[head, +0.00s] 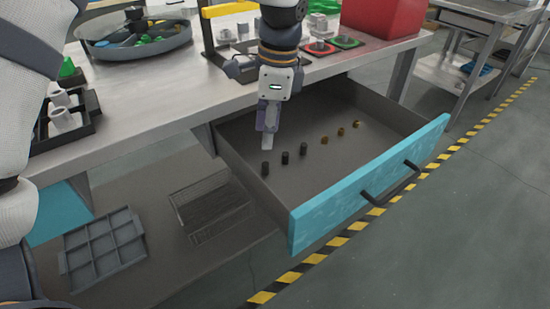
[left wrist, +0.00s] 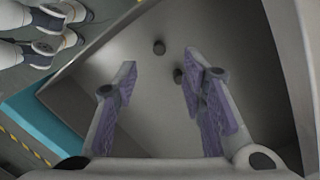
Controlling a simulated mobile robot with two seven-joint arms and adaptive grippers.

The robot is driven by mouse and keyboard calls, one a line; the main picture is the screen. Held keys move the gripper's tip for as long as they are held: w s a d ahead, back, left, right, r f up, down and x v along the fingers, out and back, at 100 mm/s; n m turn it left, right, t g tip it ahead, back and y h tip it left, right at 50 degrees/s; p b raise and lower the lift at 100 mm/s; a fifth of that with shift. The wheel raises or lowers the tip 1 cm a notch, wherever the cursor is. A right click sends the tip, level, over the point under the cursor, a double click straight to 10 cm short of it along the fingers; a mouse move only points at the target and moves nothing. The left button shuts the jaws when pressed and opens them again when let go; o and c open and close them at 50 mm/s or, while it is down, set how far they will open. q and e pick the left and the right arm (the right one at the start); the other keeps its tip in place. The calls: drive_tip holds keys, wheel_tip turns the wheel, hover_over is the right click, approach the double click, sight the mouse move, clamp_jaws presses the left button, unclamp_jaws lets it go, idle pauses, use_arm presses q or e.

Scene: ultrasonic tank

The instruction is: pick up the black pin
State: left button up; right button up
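Several small pins stand in a row inside the open drawer (head: 225,148). The black pins are a near-left one (head: 265,169), a middle one (head: 285,158) and a third (head: 304,148); brass-coloured ones (head: 324,140) continue the row to the right. My left gripper (head: 267,140) points down into the drawer, above and just behind the near-left black pin. In the left wrist view, the left gripper (left wrist: 160,72) is open with nothing between its pads. Two dark pins show there, one beyond the fingertips (left wrist: 159,47) and one near the right finger (left wrist: 178,75). My right gripper is not seen.
The drawer's walls and its teal front (head: 365,185) with a black handle surround the pins. A worktop (head: 150,92) lies behind and left. A red bin (head: 385,15) stands on it. A grey divided tray (head: 103,248) and a wire basket (head: 212,205) lie below, left of the drawer.

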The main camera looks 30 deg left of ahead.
sight(266, 164)
use_arm(q)
drive_tip(key=f, duration=0.9)
drive_tip(key=shift+s+a+f+b, duration=0.2)
drive_tip(key=shift+f+b, duration=0.05)
drive_tip(key=shift+b, duration=0.1)
clamp_jaws()
